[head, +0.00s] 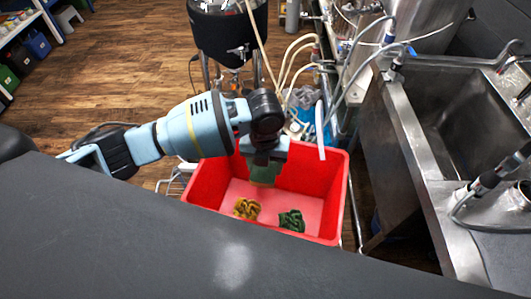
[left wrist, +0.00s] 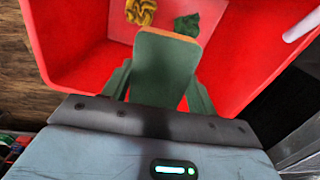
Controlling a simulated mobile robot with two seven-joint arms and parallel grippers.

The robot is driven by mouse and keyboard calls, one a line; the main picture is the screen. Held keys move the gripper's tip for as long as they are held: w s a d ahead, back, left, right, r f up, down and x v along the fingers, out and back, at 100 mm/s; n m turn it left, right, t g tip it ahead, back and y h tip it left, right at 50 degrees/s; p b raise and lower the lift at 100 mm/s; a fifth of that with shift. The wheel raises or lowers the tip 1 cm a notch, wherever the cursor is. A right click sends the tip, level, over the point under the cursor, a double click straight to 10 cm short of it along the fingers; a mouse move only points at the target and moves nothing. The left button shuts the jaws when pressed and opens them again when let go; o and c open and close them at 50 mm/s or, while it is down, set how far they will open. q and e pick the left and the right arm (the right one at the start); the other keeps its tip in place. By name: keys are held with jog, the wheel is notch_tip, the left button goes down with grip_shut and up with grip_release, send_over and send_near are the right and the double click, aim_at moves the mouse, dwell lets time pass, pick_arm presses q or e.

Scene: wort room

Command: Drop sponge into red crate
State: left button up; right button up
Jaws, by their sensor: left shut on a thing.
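The red crate (head: 335,200) stands in the middle of the head view. The sponge (head: 264,173), dark green with an orange edge, is held by my left gripper (head: 265,160) over the crate's opening. In the left wrist view, the sponge (left wrist: 163,70) sits between the two fingers of the left gripper (left wrist: 160,85), which are shut on it. The crate (left wrist: 70,45) spreads out below it in that view. Its underside is partly hidden by the hand. My right gripper is not in view.
A yellow cloth (head: 246,208) and a dark green cloth (head: 292,220) lie on the crate floor. A steel sink (head: 465,110) stands to the right. A dark kettle on legs (head: 228,35) and pale hoses are behind the crate. Wooden floor is open at the upper left.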

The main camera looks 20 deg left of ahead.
pick_arm(q)
jog(key=m, duration=0.2)
jog(key=w+m, duration=0.1)
jog(key=m, duration=0.1)
jog(key=w+r+m, duration=0.1)
jog(key=m, duration=0.1)
jog(key=shift+w+a+m, duration=0.25)
jog(key=shift+a+m, duration=0.05)
jog(key=shift+f, duration=0.15)
notch_tip(320, 180, down, 6)
jog(key=b, duration=0.2)
jog(key=shift+b, duration=0.3)
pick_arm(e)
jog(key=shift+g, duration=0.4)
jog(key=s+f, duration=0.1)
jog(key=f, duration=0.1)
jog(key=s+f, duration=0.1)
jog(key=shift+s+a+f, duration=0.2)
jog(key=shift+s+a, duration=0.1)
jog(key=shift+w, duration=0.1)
pick_arm(q)
jog(key=o, duration=1)
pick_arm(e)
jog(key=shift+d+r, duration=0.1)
pick_arm(q)
jog(key=shift+r, duration=4.05)
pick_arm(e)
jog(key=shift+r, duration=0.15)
